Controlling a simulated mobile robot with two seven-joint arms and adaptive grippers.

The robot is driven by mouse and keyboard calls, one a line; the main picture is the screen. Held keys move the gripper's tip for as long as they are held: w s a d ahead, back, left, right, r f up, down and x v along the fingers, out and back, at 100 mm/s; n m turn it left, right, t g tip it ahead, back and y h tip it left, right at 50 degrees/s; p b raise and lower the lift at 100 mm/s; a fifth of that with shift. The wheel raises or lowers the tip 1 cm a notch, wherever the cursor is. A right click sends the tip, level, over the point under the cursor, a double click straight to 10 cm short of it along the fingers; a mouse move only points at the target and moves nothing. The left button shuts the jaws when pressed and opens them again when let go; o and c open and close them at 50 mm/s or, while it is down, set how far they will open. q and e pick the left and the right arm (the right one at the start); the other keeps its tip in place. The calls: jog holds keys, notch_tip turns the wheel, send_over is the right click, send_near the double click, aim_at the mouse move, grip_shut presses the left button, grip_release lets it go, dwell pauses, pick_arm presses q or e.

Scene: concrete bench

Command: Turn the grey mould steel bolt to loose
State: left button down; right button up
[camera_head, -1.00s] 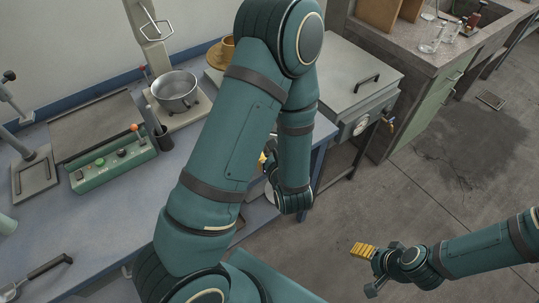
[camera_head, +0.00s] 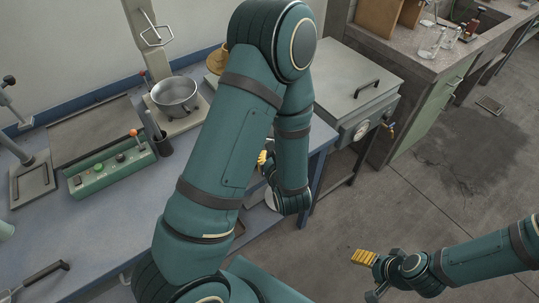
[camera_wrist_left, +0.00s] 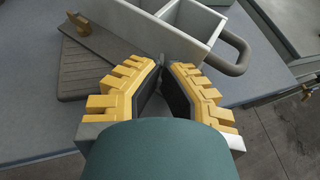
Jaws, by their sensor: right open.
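A small brass-coloured piece (camera_wrist_left: 80,25) stands at upper left, by a dark ribbed plate (camera_wrist_left: 95,68). I cannot tell which part is the bolt. In the head view my left arm hides the mould and most of this gripper. My right gripper (camera_head: 365,258) is open and empty above the floor.
A lidded grey metal unit (camera_head: 355,80) stands beyond the bench's right end. Open floor lies at right.

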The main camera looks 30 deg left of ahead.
pick_arm(q)
jog(key=shift+w+d+n+g+y, duration=0.1)
jog(key=shift+w+n+g+y, duration=0.1)
jog(key=shift+n+g+y, duration=0.7)
jog(key=shift+w+d+n+g+y, duration=0.15)
jog(key=shift+n+g+y, duration=0.25)
jog(key=shift+n+g, duration=1)
jog(key=shift+a, duration=0.1)
jog(key=c, duration=1.1)
grip_release()
jog(key=shift+c, duration=0.2)
